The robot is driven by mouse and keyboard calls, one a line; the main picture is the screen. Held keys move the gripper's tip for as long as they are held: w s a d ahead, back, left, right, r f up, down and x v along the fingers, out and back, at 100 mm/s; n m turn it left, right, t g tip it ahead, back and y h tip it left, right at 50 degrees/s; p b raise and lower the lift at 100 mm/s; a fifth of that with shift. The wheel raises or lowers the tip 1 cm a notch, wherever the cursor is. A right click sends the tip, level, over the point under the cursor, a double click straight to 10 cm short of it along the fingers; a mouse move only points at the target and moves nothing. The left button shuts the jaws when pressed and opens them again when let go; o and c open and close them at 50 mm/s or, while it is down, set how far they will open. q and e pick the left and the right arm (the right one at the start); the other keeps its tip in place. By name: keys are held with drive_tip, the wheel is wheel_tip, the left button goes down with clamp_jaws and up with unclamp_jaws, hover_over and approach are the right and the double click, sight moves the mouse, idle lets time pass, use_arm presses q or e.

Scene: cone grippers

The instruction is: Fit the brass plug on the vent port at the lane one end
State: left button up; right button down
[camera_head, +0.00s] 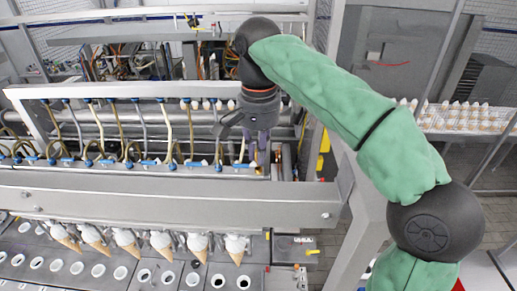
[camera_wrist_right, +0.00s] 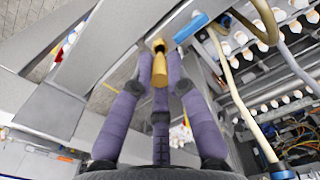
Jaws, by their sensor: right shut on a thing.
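My right gripper (camera_head: 262,150) reaches down to the right end of the row of hoses and blue fittings on the machine's rail. In the right wrist view its purple fingers (camera_wrist_right: 160,85) are shut around the brass plug (camera_wrist_right: 160,72), which points away from the palm. The plug's far end is at or very close to the grey metal rail, beside a blue fitting (camera_wrist_right: 190,29). A small brass piece (camera_head: 259,170) shows below the fingertips in the head view. The vent port is not clearly visible, and I cannot tell whether the plug touches it. My left gripper is out of view.
The grey rail (camera_head: 150,185) runs across below the hoses. Filled cones (camera_head: 161,242) sit in a tray with empty round holes in front. Hoses (camera_wrist_right: 258,137) hang close beside the gripper. More cones (camera_head: 470,117) stand on a conveyor at the right.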

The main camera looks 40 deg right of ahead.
drive_tip(key=shift+f+b, duration=0.6)
drive_tip(key=shift+f, duration=0.2)
idle(0.4)
drive_tip(key=shift+r, duration=0.1)
drive_tip(key=shift+r+p, duration=0.4)
drive_tip(key=shift+p, duration=0.25)
drive_tip(key=shift+p, duration=0.45)
idle(1.5)
drive_tip(key=shift+f+b, duration=0.35)
drive_tip(key=shift+f, duration=0.2)
drive_tip(key=shift+r, duration=0.15)
idle(0.3)
drive_tip(key=shift+r+p, duration=0.4)
drive_tip(key=shift+p, duration=0.2)
drive_tip(key=shift+p, duration=0.45)
idle(1.4)
drive_tip(key=shift+f, duration=0.4)
